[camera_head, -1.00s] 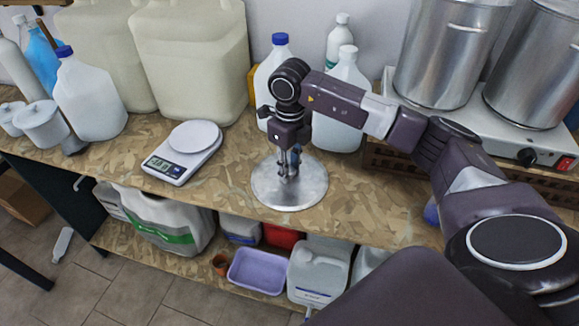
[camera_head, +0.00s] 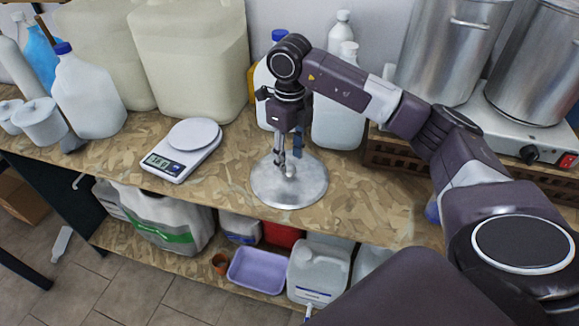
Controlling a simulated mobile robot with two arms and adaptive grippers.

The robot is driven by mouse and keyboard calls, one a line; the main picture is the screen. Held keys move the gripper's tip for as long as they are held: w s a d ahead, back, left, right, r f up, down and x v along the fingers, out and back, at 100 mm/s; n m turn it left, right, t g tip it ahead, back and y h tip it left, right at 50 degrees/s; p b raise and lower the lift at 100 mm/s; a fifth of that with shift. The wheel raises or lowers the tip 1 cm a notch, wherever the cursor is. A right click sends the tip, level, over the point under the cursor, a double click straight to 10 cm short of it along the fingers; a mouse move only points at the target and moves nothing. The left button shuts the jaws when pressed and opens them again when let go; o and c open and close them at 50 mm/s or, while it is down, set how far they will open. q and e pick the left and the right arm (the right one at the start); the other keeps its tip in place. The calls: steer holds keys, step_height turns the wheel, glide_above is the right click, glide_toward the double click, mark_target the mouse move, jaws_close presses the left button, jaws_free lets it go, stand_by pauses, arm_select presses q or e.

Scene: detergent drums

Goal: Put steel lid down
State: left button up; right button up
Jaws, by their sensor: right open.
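The steel lid (camera_head: 296,196) is a round, shiny disc lying flat on the wooden worktop (camera_head: 215,190), near its front edge. A small pale knob shows at its middle. My right gripper (camera_head: 288,165) is just above the lid, pointing down, open and apart from the knob as far as I can see. The gripper hides part of the lid's far side. My left gripper does not show.
A digital scale (camera_head: 183,150) stands left of the lid. White jugs (camera_head: 338,108) stand close behind my right gripper. Two steel pots (camera_head: 447,52) sit on a hot plate (camera_head: 508,135) at the right. A lower shelf holds a purple tub (camera_head: 257,271) and canisters.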

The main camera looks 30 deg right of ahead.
mark_target(290, 168)
step_height(290, 168, up, 8)
steer(key=b, duration=0.1)
stand_by(0.7)
